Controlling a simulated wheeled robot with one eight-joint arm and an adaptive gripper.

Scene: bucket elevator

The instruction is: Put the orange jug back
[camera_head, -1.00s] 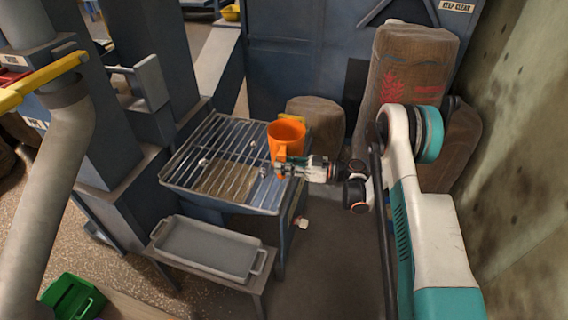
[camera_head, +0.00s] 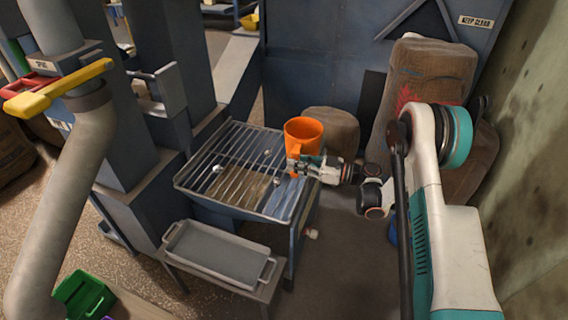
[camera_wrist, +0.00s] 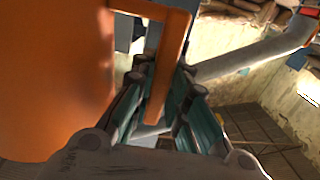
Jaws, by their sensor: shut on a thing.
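The orange jug (camera_head: 302,142) is upright at the right end of the barred grate of the hopper (camera_head: 235,172). I cannot tell whether its base touches the bars. My gripper (camera_head: 297,166) reaches in from the right and is shut on the jug's handle. In the wrist view the jug's body (camera_wrist: 50,75) fills the left side. There its handle (camera_wrist: 168,70) runs between the two fingers of my gripper (camera_wrist: 158,105).
A grey tray (camera_head: 218,252) sits on a low stand in front of the hopper. A green bin (camera_head: 84,296) is at the lower left. Brown sacks (camera_head: 425,75) lean by the right wall. A yellow-handled lever (camera_head: 60,88) is at the left.

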